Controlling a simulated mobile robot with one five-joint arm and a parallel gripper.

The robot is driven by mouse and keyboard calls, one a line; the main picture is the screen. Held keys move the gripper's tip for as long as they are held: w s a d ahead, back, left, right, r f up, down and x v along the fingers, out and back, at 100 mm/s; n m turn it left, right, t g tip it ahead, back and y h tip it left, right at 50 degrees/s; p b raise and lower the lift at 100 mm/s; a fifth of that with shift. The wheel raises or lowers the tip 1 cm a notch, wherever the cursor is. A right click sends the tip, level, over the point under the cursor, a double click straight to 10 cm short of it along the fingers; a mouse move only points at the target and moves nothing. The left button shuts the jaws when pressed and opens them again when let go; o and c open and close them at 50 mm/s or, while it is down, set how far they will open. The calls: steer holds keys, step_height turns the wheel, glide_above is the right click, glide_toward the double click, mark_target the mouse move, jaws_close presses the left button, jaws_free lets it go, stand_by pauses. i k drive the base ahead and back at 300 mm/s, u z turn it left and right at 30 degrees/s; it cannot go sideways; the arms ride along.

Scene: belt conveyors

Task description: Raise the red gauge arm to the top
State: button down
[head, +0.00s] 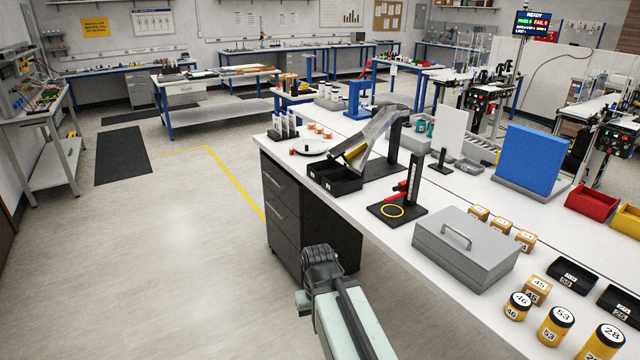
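The red gauge arm (397,191) shows in the head view on the near part of the white workbench. It juts left from a black upright post (415,181) and sits at roughly the lower-middle part of the post, slightly tilted. The post stands on a flat black base (397,211) with a yellow ring (392,211) on it. My gripper (320,256) is below and left of the gauge in the picture, apart from it, in front of the bench's dark drawer cabinet. Its fingers are small and dark, so I cannot tell if they are open.
A grey lidded box (466,245) stands just right of the gauge. A black bin (333,178) under a sloped metal chute (372,133) is behind it, left. Several numbered jars and blocks stand at the right. The floor (170,270) left of the bench is clear.

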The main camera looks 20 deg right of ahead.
mark_target(401, 187)
steer(key=u, duration=0.45)
steer(key=i, duration=1.25)
steer(key=u, duration=0.45)
steer(key=k, duration=0.75)
steer(key=u, duration=0.2)
steer(key=i, duration=0.75)
steer(key=z, duration=0.05)
